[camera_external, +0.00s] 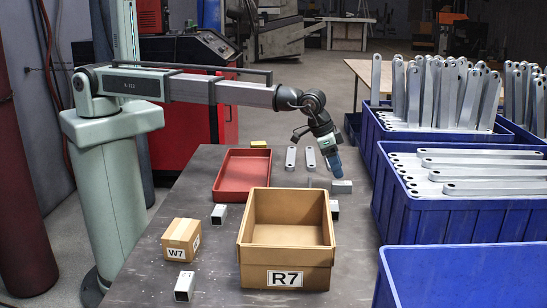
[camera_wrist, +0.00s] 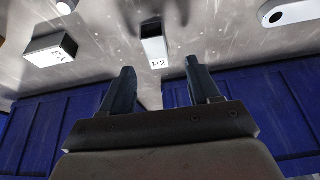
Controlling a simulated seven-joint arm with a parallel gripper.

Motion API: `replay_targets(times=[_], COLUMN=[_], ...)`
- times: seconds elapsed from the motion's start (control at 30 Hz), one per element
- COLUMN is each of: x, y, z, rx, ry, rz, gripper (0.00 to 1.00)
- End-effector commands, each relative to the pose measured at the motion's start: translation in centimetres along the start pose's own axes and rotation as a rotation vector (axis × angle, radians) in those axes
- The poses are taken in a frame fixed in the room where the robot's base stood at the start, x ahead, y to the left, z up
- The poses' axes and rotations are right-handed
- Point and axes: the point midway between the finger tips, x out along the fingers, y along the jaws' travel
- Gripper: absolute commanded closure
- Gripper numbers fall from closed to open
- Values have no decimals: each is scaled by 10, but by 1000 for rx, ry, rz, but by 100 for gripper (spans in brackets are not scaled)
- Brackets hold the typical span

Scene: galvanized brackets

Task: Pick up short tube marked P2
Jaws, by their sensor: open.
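The short tube marked P2 (camera_wrist: 154,47) is a small square metal tube with a white label end. In the wrist view it lies on the grey table just beyond the fingertips, roughly in line with the gap between them. My gripper (camera_wrist: 160,75) is open with nothing between its two dark fingers. In the external view my gripper (camera_external: 334,163) points down over the right part of the table, just above a short tube (camera_external: 341,187). The label on that tube is not readable there, so I cannot confirm it is P2.
Another labelled tube (camera_wrist: 50,50) lies left in the wrist view. An open box R7 (camera_external: 286,258), small box W7 (camera_external: 181,240) and red tray (camera_external: 242,174) share the table. Blue bins (camera_external: 455,215) with brackets line its right side. Two brackets (camera_external: 290,158) lie behind.

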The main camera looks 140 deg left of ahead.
Motion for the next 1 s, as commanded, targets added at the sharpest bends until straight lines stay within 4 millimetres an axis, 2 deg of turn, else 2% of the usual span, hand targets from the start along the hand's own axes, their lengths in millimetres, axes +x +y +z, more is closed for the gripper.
replay_targets(times=[0.17,0.53,0.8,1.0], x=[7,50,53,53], y=[1,4,4,4], z=[1,4,5,5], rx=[0,0,0,0], ry=[0,-1,0,0], rz=[0,-1,0,0], gripper=[38,38,38,56])
